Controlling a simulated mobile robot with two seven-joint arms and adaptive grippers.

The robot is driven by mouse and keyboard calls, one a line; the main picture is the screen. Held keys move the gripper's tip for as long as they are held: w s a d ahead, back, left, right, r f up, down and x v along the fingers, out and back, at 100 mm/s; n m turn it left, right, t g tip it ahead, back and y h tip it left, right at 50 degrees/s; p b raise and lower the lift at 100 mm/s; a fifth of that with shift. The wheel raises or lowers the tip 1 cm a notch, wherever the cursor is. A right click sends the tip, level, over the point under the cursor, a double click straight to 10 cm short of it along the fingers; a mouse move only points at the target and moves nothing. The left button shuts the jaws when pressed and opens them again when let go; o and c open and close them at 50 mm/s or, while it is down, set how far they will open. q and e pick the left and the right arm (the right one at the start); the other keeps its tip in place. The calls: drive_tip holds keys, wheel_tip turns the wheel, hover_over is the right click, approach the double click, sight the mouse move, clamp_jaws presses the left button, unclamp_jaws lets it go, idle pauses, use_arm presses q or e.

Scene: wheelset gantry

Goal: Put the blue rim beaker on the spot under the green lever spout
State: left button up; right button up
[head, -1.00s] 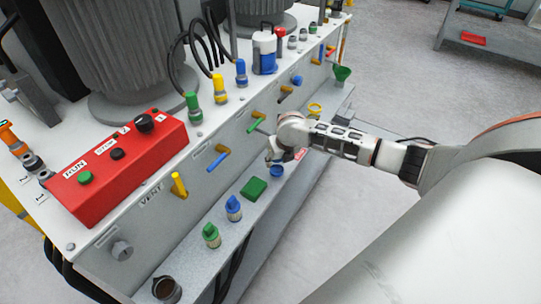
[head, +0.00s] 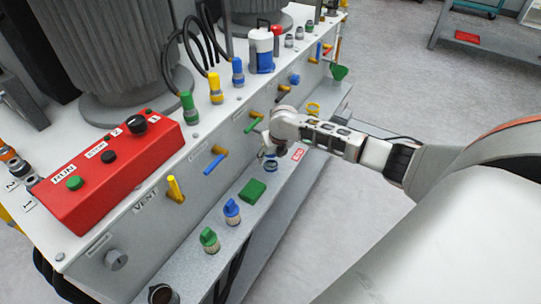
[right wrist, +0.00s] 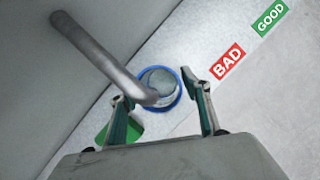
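The blue rim beaker (head: 270,166) stands on the low shelf at the front of the machine; in the right wrist view its blue rim (right wrist: 178,90) and pale inside show from above. A grey bent spout (right wrist: 105,58) reaches over it, its end overlapping the rim in that view. The green lever (head: 253,125) is on the front panel above and left of the beaker. My right gripper (head: 268,151) is over the beaker. My left gripper is out of view.
A green pad (head: 252,190) lies on the shelf left of the beaker. BAD (right wrist: 227,64) and GOOD (right wrist: 269,17) labels lie to the right. Green-capped (head: 209,240) and blue-capped (head: 232,211) containers stand nearer.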

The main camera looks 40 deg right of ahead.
idle(0.3)
